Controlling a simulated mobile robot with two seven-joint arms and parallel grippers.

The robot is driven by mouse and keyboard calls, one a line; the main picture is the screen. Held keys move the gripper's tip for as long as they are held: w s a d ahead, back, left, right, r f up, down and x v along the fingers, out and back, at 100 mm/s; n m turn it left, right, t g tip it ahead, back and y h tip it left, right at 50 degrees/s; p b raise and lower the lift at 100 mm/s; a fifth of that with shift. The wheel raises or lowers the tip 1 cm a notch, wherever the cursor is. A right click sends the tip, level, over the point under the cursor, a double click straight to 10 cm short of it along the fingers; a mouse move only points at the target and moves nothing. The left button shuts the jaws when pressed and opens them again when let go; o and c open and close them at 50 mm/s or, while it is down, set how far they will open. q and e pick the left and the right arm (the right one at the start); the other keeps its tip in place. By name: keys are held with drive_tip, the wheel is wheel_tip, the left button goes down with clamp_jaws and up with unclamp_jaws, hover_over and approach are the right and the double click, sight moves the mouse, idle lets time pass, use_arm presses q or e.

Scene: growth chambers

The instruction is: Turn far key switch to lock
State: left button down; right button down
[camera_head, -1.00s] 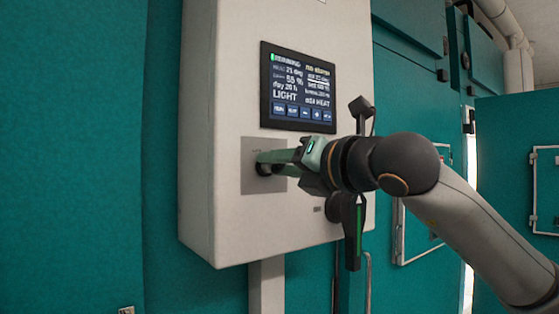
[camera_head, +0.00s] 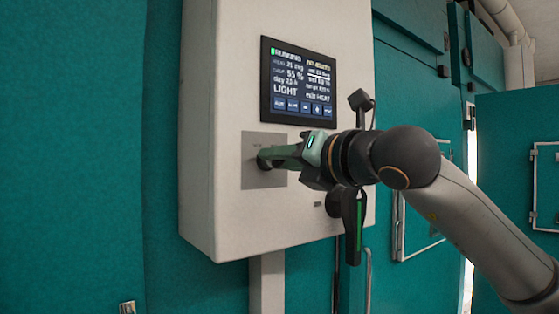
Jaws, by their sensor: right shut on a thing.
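The key switch (camera_head: 262,161) sits on a square grey plate (camera_head: 262,178) on the front of the white control box. Most of it is hidden by my right gripper (camera_head: 265,158), whose green fingers are shut on it. The gripper reaches in from the right, its fingers pointing left at the plate. The markings on the plate are too small to read, and I cannot tell the key's angle. My left gripper is not in view.
A lit display (camera_head: 298,84) is just above the plate on the control box (camera_head: 222,120). A black handle with a green stripe (camera_head: 356,225) hangs below my right wrist. Teal chamber walls (camera_head: 80,150) stand around, and a teal door (camera_head: 515,160) is at the right.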

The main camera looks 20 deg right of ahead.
drive_tip(key=shift+f+n+b, duration=0.1)
drive_tip(key=shift+n+b, duration=0.7)
drive_tip(key=shift+n, duration=0.4)
drive_tip(key=shift+n+b, duration=0.35)
drive_tip(key=shift+n, duration=0.55)
drive_tip(key=n, duration=0.3)
drive_tip(key=shift+a+n+b, duration=0.1)
drive_tip(key=shift+n+b, duration=0.2)
drive_tip(key=shift+b, duration=0.05)
drive_tip(key=shift+n, duration=1.8)
drive_tip(key=shift+r, duration=0.2)
drive_tip(key=shift+s, duration=0.1)
drive_tip(key=c, duration=1)
unclamp_jaws()
